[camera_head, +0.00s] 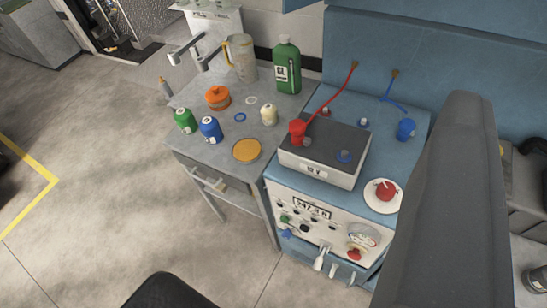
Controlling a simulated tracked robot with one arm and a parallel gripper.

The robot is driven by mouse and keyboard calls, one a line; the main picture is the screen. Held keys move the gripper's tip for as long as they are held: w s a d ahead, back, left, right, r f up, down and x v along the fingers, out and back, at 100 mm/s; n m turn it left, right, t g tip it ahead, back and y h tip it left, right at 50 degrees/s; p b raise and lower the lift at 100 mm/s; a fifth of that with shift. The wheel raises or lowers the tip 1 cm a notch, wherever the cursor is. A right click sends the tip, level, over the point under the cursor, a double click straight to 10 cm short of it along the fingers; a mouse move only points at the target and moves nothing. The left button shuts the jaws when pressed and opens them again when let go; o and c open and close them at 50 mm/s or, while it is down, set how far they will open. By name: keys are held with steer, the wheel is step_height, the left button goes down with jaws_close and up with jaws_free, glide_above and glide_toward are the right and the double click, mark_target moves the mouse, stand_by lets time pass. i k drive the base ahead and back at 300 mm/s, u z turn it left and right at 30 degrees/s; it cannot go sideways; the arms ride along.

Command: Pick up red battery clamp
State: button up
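The red battery clamp (297,129) stands upright at the left edge of the dark top of a battery marked 12 V (318,174). It is beside a small post; I cannot tell whether it touches it. A red cable (342,88) runs from it up to the blue back panel. A blue clamp (406,129) on a blue cable sits on the blue bench to the right. My gripper (312,190) shows as two large dark fingers, one at the right and one at the bottom left. They are wide apart with nothing between them, and the clamp lies well beyond them.
The blue bench (400,155) carries a red knob on a white disc (385,191) and a front control panel (318,222). A grey table (195,150) at left holds a green bottle (287,66), a jug (242,58) and several small cans. The floor at left is clear.

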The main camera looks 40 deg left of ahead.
mark_target(296, 128)
steer(key=u, duration=0.1)
steer(key=k, duration=0.2)
steer(key=u, duration=0.5)
steer(key=i, duration=1)
steer(key=z, duration=0.15)
steer(key=k, duration=0.5)
steer(key=z, duration=1.35)
steer(key=i, duration=0.25)
steer(key=u, duration=0.5)
